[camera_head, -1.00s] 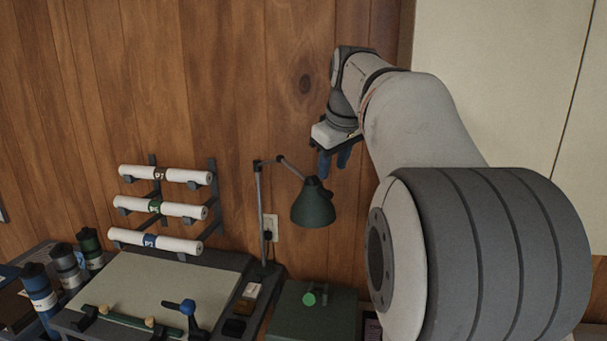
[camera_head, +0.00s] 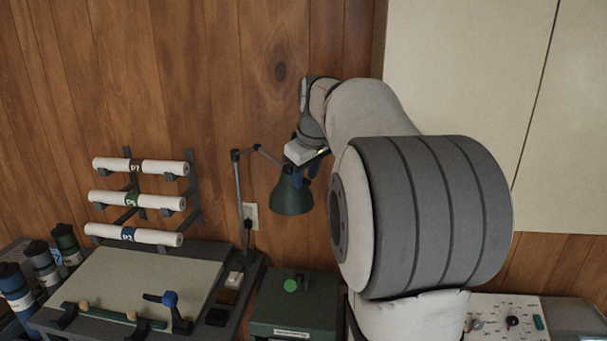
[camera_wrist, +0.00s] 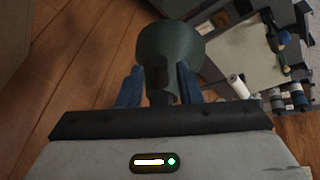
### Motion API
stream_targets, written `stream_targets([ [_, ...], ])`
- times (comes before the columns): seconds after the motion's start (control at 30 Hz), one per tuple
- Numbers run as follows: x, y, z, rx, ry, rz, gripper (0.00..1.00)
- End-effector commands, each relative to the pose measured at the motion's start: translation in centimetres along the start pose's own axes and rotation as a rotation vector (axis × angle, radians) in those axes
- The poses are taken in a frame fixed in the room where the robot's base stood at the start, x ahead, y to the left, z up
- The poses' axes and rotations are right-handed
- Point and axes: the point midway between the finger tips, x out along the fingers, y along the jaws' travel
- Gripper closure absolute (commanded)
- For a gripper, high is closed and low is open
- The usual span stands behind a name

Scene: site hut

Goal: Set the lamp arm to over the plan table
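The desk lamp has a green shade (camera_head: 291,195) on a thin jointed arm (camera_head: 268,156), on a grey post (camera_head: 240,190) at the right back edge of the plan table (camera_head: 145,280). The shade hangs right of the table, above a green case. My gripper (camera_head: 308,172) is at the top of the shade, pointing down. In the wrist view, its blue fingers (camera_wrist: 158,85) stand apart on either side of a dark stem (camera_wrist: 158,75) on the shade (camera_wrist: 170,42). Gaps show beside the stem, so the fingers look open. The stem's lower end is partly hidden.
A green case (camera_head: 295,310) with a round green knob stands right of the table. Rolled plans (camera_head: 140,165) sit on a wall rack behind it. Bottles (camera_head: 65,243) stand at its left. A blue-knobbed clamp (camera_head: 170,300) is at the front edge. A control panel (camera_head: 505,315) is at the right.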

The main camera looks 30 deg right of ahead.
Motion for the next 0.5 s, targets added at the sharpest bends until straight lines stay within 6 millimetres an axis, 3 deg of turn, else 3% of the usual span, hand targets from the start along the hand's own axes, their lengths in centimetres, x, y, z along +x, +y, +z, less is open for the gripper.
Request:
stream_targets([
  [0.37, -0.03, 0.06, 0.03, 0.001, 0.0, 0.001, 0.99],
  [0.5, -0.04, 0.07, 0.03, 0.001, 0.0, 0.001, 1.0],
])
